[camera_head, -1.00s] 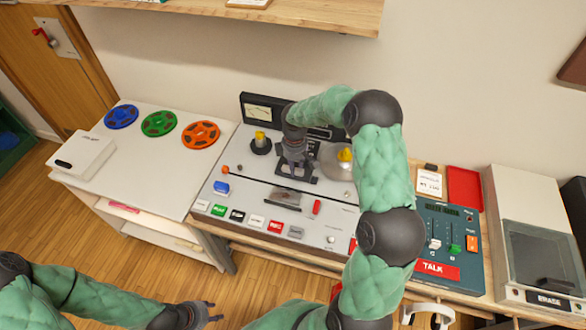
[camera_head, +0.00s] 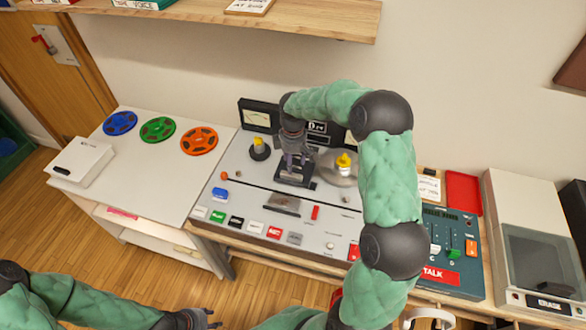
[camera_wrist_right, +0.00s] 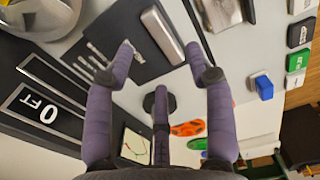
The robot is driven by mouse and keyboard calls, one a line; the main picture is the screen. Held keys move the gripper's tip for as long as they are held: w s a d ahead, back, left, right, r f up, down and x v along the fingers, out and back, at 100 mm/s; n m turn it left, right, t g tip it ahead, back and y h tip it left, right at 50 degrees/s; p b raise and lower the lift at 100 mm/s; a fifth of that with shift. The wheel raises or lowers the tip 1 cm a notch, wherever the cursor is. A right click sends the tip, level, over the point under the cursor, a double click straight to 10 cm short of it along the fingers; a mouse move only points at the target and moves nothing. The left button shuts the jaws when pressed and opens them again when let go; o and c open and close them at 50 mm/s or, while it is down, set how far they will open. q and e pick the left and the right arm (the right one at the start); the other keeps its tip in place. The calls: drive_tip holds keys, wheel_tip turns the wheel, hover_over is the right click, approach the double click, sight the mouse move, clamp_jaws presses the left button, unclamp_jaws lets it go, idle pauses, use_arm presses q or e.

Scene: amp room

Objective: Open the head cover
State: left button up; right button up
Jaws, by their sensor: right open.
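The tape machine (camera_head: 250,200) stands on the bench, with a dark head block (camera_head: 296,181) in the middle of its deck. In the right wrist view the block shows as a dark plate (camera_wrist_right: 92,38) with thin silver parts and a raised silver bar (camera_wrist_right: 163,32). I cannot tell which part is the cover or whether it is open. My right gripper (camera_head: 297,160) is over the block, pointing down. In its wrist view the right gripper (camera_wrist_right: 165,75) has its fingers spread, with nothing between them. My left gripper (camera_head: 212,319) is low, well away from the machine, with its fingers apart.
A silver angled plate (camera_head: 282,204) and coloured buttons lie in front. Several reels (camera_head: 199,141) and a white box (camera_head: 80,161) are on the left table.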

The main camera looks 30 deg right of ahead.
wheel_tip(320, 180, up, 6)
drive_tip(key=shift+f, duration=0.1)
idle(0.7)
